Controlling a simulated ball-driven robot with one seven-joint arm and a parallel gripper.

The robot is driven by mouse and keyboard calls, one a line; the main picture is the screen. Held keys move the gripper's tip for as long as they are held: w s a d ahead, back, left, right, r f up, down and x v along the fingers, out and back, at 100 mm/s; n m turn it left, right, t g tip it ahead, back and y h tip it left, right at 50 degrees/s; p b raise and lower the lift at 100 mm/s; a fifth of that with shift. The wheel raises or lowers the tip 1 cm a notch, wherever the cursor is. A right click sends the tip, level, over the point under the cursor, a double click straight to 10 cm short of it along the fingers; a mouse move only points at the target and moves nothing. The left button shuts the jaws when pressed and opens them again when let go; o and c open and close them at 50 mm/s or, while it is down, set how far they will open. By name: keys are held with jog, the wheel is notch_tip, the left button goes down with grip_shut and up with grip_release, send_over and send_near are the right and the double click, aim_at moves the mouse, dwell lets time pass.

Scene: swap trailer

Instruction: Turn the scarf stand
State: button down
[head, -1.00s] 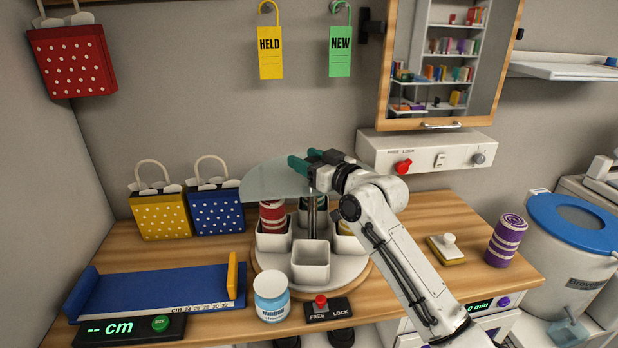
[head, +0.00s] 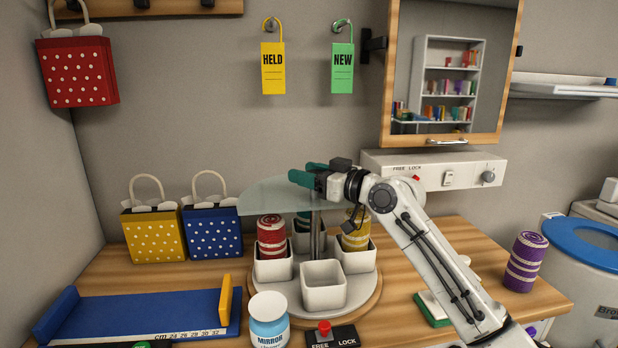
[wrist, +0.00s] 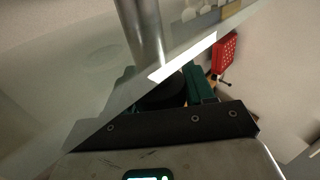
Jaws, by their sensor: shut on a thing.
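The scarf stand has a round wooden base (head: 372,302) with a white turntable, a grey centre post (head: 315,235) and a clear glass top (head: 268,194). Square white cups sit around the post. A red scarf roll (head: 271,236) stands in the left cup, a yellow roll (head: 355,238) in the right one. A green roll at the back is mostly hidden. The front cup (head: 323,288) looks empty. My gripper (head: 306,175), with green fingers, is shut at the glass top's edge near the post; the wrist view shows the glass (wrist: 100,60) running down to the fingers.
A FREE/LOCK switch (head: 324,329) in front has its red knob on the FREE side. A blue measuring tray (head: 135,318) and yellow and blue bags are left; a purple roll (head: 523,262) is right.

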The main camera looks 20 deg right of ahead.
jog(key=shift+c, duration=2.4)
grip_release()
jog(key=b+v, duration=0.1)
jog(key=v, duration=0.9)
jog(key=shift+s+d, duration=0.2)
jog(key=shift+s, duration=0.1)
